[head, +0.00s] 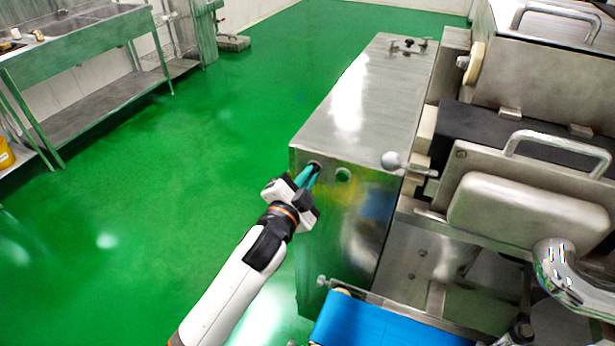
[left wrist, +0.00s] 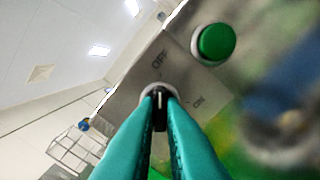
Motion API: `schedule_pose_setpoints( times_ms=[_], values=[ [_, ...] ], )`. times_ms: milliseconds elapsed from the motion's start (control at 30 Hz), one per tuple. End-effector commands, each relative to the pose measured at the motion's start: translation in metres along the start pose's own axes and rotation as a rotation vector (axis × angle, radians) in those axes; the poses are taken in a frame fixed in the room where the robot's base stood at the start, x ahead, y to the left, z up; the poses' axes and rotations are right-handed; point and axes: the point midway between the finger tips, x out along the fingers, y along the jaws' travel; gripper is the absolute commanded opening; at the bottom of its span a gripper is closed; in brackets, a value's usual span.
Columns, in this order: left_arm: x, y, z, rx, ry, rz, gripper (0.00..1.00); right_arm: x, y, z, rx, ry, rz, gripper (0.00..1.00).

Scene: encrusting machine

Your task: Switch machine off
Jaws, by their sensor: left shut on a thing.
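The encrusting machine (head: 375,110) is a steel cabinet with hoppers on its right side. On its front panel is a black rotary switch, which shows in the left wrist view (left wrist: 159,96) between the words OFF and ON. A green button (left wrist: 216,42) sits up and right of the switch in that view; it also shows in the head view (head: 343,174). My left gripper (head: 311,172) has its teal fingers at the switch. In the left wrist view its fingers (left wrist: 159,104) are shut on the switch knob from both sides. My right gripper does not show.
A blue conveyor belt (head: 375,325) lies below the panel. A lever with a round knob (head: 392,161) and a shiny metal pipe (head: 560,265) stand at the right. A steel sink table (head: 85,35) is at the far left. The green floor between is clear.

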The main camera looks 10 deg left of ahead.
Motion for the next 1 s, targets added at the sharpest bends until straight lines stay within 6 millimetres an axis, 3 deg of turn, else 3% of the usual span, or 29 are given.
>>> schedule_pose_setpoints(
  times_ms=[200, 233, 367, 733, 1000],
  values=[
    [0.000, -0.001, -0.001, -0.004, 0.002, -0.002, 0.00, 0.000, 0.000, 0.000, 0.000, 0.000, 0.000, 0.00],
    [0.000, -0.001, -0.001, -0.004, 0.002, -0.002, 0.11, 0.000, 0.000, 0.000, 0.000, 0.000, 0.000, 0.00],
    [0.000, -0.001, -0.001, -0.003, 0.001, -0.002, 0.31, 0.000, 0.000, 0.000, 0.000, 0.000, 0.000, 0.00],
    [-0.006, -0.001, -0.001, -0.001, 0.001, -0.001, 0.31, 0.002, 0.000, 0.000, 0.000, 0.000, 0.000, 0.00],
    [-0.057, -0.003, -0.003, -0.002, 0.002, -0.003, 0.31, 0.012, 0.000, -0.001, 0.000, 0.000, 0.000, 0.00]
  ],
)
